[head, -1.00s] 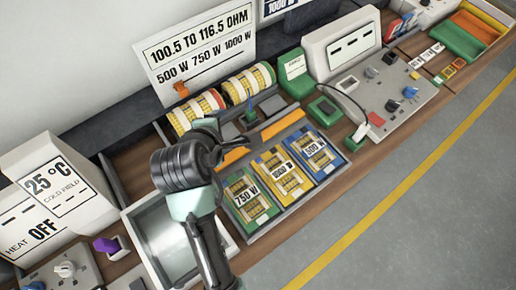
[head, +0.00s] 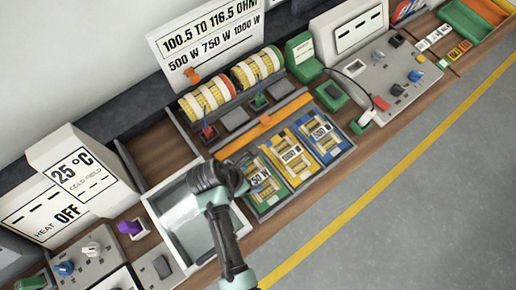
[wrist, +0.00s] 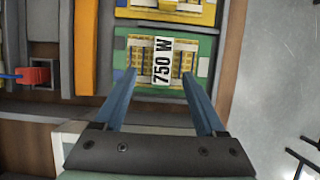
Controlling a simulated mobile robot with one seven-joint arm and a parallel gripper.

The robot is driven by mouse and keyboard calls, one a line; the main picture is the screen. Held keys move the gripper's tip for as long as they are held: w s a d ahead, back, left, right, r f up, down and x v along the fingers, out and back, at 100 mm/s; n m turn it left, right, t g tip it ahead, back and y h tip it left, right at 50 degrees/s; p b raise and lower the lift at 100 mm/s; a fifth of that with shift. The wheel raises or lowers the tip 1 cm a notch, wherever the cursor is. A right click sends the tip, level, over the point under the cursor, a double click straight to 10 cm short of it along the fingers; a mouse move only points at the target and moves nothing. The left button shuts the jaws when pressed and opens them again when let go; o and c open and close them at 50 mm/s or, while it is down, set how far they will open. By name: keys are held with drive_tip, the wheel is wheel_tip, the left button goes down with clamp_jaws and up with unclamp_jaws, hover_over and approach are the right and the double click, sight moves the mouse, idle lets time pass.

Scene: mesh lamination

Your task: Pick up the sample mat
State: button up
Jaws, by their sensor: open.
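Three mats lie in a tray. The green one labelled 750 W (head: 268,201) is at the near left, the yellow one labelled 1000 W (head: 287,163) is in the middle, and the blue one labelled 500 W (head: 322,134) is at the right. None is marked as the sample mat. My gripper (head: 246,163) is at the left edge of the green mat and partly covers it. In the wrist view my open fingers (wrist: 160,75) straddle the 750 W label of the green mat (wrist: 205,48), with nothing between them. I cannot tell the height above it.
An orange bar (head: 266,121) runs behind the mats, with striped rolls (head: 207,101) behind it. An empty light tray (head: 165,203) lies left of my gripper. A grey control panel (head: 385,80) stands to the right. The floor (head: 420,190) in front of the bench is clear.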

sight(258, 179)
drive_tip(key=shift+p+x, duration=0.35)
drive_tip(key=shift+x, duration=2.2)
drive_tip(key=shift+s+d, duration=0.1)
drive_tip(key=shift+d, duration=0.05)
drive_tip(key=shift+r, duration=0.1)
drive_tip(key=shift+c, duration=0.3)
clamp_jaws()
